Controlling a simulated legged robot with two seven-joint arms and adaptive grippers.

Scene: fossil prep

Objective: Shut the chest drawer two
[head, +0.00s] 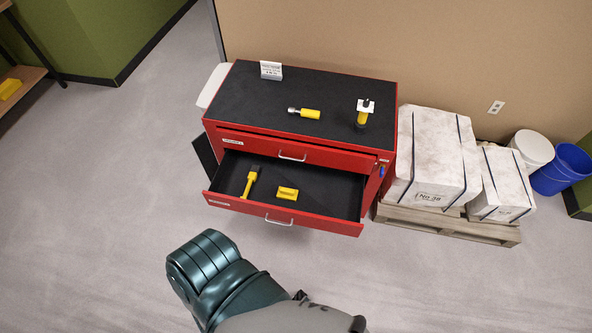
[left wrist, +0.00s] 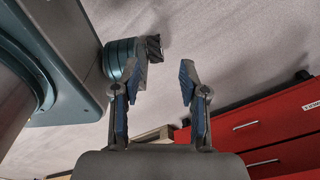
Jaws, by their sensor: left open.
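The red tool chest (head: 300,137) has a black top and stands in the middle of the head view. Its second drawer (head: 325,224) is pulled out, with a silver handle (head: 278,220) on its front. The top drawer (head: 245,144) above it is shut. A yellow-handled tool (head: 250,183) and a small yellow block (head: 287,193) lie in the open drawer. My left gripper (left wrist: 164,80) is open and empty in the left wrist view. The red drawer fronts (left wrist: 285,117) show to its lower right, apart from the fingers. My right gripper is not in view.
On the chest top are a white sign (head: 271,70), a yellow tool (head: 310,113) and an upright yellow item (head: 363,115). Right of the chest, wrapped blocks (head: 430,160) sit on a wooden pallet (head: 440,224). Beyond are a white bucket (head: 533,148) and blue bin (head: 562,170). The left floor is clear.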

